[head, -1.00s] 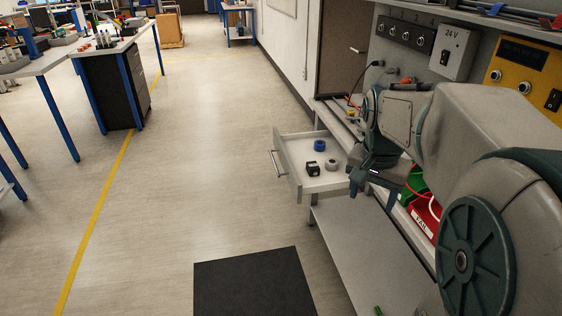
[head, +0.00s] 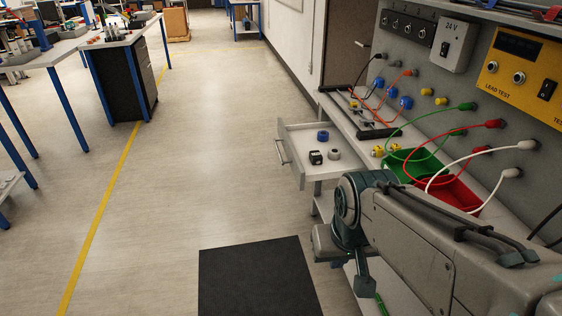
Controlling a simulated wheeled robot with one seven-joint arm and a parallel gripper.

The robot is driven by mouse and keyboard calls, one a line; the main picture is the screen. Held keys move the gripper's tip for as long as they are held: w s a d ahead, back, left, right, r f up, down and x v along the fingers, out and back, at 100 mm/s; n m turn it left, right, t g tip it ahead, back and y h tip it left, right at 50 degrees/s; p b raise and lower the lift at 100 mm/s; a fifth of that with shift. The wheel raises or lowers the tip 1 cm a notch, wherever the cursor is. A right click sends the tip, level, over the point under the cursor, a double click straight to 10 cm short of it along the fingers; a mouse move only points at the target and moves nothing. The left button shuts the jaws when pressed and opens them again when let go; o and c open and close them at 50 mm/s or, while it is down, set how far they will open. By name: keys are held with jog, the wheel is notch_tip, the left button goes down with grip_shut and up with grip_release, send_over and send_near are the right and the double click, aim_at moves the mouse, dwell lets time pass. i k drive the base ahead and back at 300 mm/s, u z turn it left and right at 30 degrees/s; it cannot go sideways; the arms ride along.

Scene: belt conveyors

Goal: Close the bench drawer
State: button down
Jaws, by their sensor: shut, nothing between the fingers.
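The bench drawer (head: 302,178) is pulled out from the left side of the bench and stands open. Its handle (head: 281,152) is on the front panel, facing left. A blue ring (head: 322,135), a small black block (head: 315,158) and a grey ring (head: 334,155) lie inside. My gripper (head: 364,287) is below and right of the drawer in the picture, pointing down, apart from it. It is shut and empty. My arm hides part of the bench's front edge and lower shelf.
The bench top holds a green bin (head: 402,165), a red bin (head: 452,193) and coloured cables plugged into the panel (head: 425,75). A black mat (head: 258,275) lies on the floor. The floor left of the drawer is clear.

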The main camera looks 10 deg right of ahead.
aim_at(297, 140)
jog(key=k, duration=1.15)
jog(key=u, duration=0.6)
jog(key=i, duration=1.75)
jog(key=z, duration=0.75)
jog(key=i, duration=0.3)
jog(key=z, duration=0.3)
